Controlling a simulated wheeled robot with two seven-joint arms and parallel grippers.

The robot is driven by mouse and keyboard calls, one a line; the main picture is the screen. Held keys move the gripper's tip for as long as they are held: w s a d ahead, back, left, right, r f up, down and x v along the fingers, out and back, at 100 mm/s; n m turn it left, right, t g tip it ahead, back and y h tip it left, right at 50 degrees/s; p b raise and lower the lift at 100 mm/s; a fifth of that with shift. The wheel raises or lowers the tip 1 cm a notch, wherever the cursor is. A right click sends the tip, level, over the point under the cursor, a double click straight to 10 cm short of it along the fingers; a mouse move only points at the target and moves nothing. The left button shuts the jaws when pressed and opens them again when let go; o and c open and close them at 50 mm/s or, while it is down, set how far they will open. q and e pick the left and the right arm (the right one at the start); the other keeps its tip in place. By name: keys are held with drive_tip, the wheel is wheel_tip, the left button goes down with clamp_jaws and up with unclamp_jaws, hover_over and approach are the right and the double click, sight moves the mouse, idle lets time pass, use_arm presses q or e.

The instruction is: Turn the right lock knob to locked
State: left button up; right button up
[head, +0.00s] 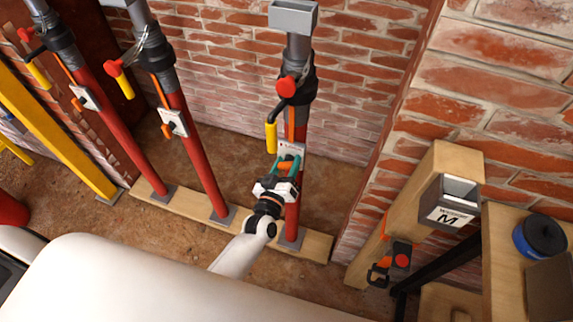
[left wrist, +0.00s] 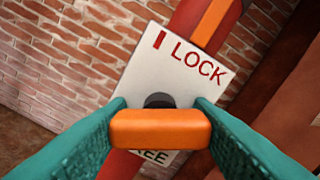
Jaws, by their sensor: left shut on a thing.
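The right lock knob (left wrist: 160,129) is an orange bar on a white plate (left wrist: 150,75) fixed to the right red prop (head: 294,200). My left gripper (head: 287,164) is shut on the knob; in the left wrist view its teal fingers (left wrist: 160,130) grip the bar's two ends. The bar lies level in that view, while the plate is tilted. The plate reads LOCK with a red mark above the knob. Below it, a green word ending in "EE" is partly hidden by the knob. My right gripper is not in view.
Two more red props with white plates, the middle one (head: 194,165) and the left one (head: 115,145), stand to the left. A yellow-handled crank (head: 271,135) hangs above the gripper. A wooden post (head: 405,200) and a bench (head: 505,250) stand right.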

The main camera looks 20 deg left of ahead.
use_arm(q)
drive_tip(key=n+b, duration=0.1)
drive_tip(key=n, duration=0.5)
drive_tip(key=shift+f, duration=0.1)
drive_tip(key=n+b, duration=0.1)
drive_tip(key=n, duration=0.4)
drive_tip(key=shift+n+b, duration=0.35)
drive_tip(key=shift+n, duration=0.05)
drive_tip(key=o, duration=1)
drive_tip(key=shift+c, duration=0.2)
drive_tip(key=s+b, duration=0.1)
drive_tip(key=s, duration=1.1)
drive_tip(key=shift+a, duration=0.2)
